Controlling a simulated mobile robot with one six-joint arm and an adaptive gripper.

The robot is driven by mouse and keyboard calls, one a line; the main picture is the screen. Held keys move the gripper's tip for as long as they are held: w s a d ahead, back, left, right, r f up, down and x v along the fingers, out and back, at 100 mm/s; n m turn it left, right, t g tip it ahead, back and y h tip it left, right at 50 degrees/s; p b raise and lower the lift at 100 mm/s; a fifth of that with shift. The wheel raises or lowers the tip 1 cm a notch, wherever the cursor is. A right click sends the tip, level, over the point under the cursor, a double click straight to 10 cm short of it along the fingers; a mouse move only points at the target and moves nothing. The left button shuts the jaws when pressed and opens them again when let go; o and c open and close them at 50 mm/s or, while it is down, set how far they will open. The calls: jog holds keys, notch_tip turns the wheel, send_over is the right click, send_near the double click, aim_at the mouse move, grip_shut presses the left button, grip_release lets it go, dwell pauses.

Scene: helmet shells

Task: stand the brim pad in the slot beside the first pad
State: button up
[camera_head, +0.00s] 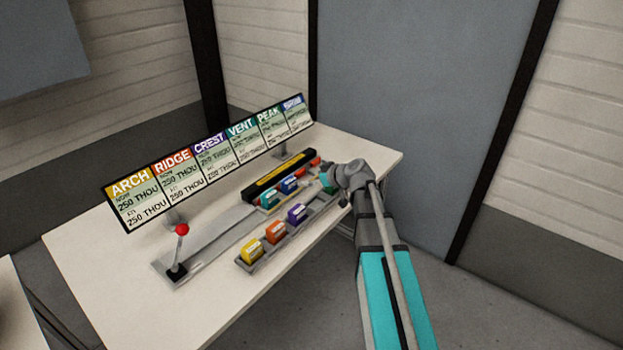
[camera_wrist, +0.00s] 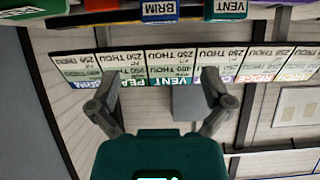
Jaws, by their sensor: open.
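The blue brim pad (camera_wrist: 160,10), labelled BRIM, stands at the top edge of the wrist view, where the picture is upside down. Beside it, with a small gap, is the green pad labelled VENT (camera_wrist: 228,9). In the head view, the blue pad (camera_head: 290,186) and the green pad (camera_head: 268,199) stand together in front of the black bar. The slot floor under them is hidden. My gripper (camera_wrist: 160,85) is open with nothing between its fingers, apart from the brim pad. In the head view it is near the right end of the pads, partly hidden by my arm.
A front rack (camera_head: 246,264) holds yellow (camera_head: 250,251), orange (camera_head: 276,233) and purple (camera_head: 297,213) pads. The black bar (camera_head: 280,175) and sign board (camera_head: 212,160) stand behind. A red-knobbed lever (camera_head: 181,230) is at the left. The white table (camera_head: 110,280) is clear at front left.

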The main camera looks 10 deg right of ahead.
jog(key=m+g+h, duration=0.2)
jog(key=m+g, duration=0.1)
jog(key=g, duration=0.3)
send_over(304, 250)
jog(key=w+d, duration=0.1)
jog(key=w, duration=0.4)
notch_tip(304, 250, down, 7)
jog(key=shift+d+r, duration=0.1)
jog(key=s, duration=0.2)
jog(key=s+f+g+h, duration=0.1)
jog(key=s, duration=0.1)
jog(key=s+f+m+h, duration=0.1)
jog(key=shift+s+g, duration=0.3)
jog(key=shift+s, duration=0.1)
jog(key=s+d+f+m+g+h, duration=0.1)
jog(key=s+m+g+h, duration=0.1)
jog(key=s, duration=0.5)
jog(key=shift+s+d+m+h, duration=0.2)
jog(key=shift+m+h, duration=0.5)
